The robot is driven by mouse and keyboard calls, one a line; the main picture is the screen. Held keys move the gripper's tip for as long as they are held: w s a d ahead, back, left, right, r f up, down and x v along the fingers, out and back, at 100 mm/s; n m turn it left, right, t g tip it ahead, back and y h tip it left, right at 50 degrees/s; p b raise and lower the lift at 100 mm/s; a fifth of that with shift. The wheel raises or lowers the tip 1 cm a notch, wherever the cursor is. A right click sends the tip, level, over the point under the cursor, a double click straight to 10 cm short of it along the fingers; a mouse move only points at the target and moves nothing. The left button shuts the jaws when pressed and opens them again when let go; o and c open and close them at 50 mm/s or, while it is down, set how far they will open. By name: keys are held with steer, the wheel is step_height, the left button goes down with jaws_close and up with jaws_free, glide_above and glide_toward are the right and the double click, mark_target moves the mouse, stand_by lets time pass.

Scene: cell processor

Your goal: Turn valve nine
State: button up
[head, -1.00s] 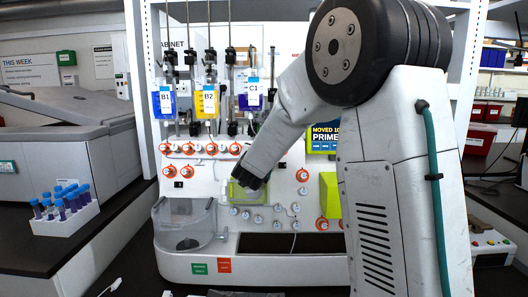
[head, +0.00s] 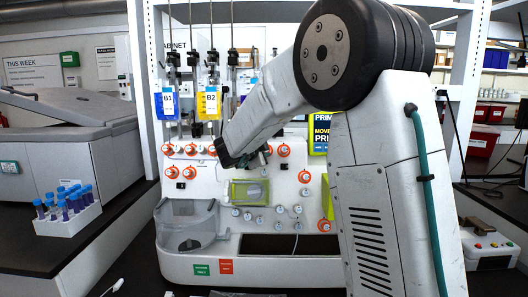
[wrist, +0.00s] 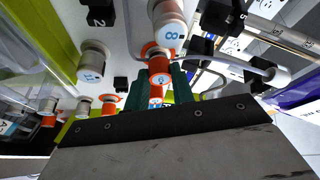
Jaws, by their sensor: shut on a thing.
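In the head view my gripper (head: 252,157) is at the white cell processor panel (head: 208,215), at the row of orange-collared valves; my arm hides part of it. A valve marked 8 (wrist: 170,38) stands just beyond the fingers.
A white valve marked 2 (wrist: 93,68) and other orange-collared valves are close by. Bags B1 (head: 168,103) and B2 (head: 209,103) hang above the panel.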

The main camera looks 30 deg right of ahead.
steer(key=shift+m, duration=0.9)
steer(key=shift+g+y, duration=0.3)
steer(key=o, duration=1)
steer(key=v, duration=0.8)
